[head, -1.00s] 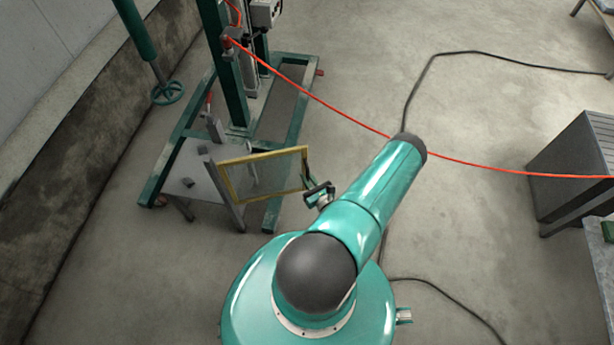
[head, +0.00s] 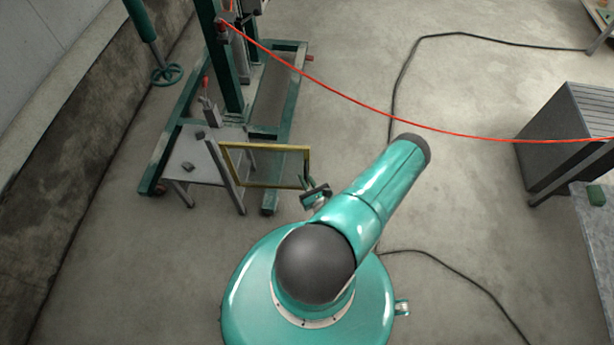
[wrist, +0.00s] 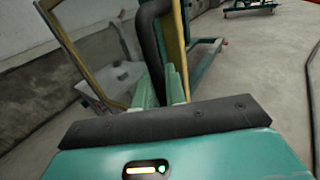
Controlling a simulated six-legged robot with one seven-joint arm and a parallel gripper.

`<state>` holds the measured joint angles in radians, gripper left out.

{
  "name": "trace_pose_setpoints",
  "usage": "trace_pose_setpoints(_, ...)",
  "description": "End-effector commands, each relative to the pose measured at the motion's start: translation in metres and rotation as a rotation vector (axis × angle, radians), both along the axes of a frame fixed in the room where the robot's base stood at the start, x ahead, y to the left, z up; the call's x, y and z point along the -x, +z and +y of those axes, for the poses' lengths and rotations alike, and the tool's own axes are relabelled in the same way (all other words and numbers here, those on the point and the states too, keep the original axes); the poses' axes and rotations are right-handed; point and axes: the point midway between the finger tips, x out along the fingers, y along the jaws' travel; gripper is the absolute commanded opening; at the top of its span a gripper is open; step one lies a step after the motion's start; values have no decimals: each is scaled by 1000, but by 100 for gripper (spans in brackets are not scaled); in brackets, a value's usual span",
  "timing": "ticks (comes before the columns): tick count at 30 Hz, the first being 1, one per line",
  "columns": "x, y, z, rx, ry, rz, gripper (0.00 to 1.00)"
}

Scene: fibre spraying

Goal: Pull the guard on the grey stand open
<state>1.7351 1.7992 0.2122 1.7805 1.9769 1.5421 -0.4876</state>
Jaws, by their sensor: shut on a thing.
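The guard (head: 267,184) is a yellow-framed see-through panel. It is joined along its left side to an upright of the grey stand (head: 226,175) and stands out from it to the right, at an angle to the grey plate. My gripper (head: 315,196) is at the guard's free right side. In the wrist view my gripper's green fingers (wrist: 163,87) are shut on the guard's dark handle (wrist: 151,45), with yellow frame bars on both sides. The exact contact is partly hidden by the wrist housing.
A green steel frame (head: 283,100) stands behind the grey stand. A red hose (head: 360,104) crosses above the floor to the right. A black cable (head: 397,90) lies on the floor. A grey slatted cabinet (head: 560,145) stands at the right.

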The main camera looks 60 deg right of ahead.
Motion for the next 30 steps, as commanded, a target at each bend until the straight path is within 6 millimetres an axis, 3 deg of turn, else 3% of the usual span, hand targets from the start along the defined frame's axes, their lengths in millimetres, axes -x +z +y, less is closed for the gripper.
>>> trace_pose_setpoints(22,-5,2,9,-1,11,-9,0)
trace_pose_setpoints(23,-5,2,9,-2,11,-8,18)
trace_pose_setpoints(24,-4,2,9,-1,10,-8,26)
trace_pose_setpoints(30,-2,1,8,0,6,-5,29)
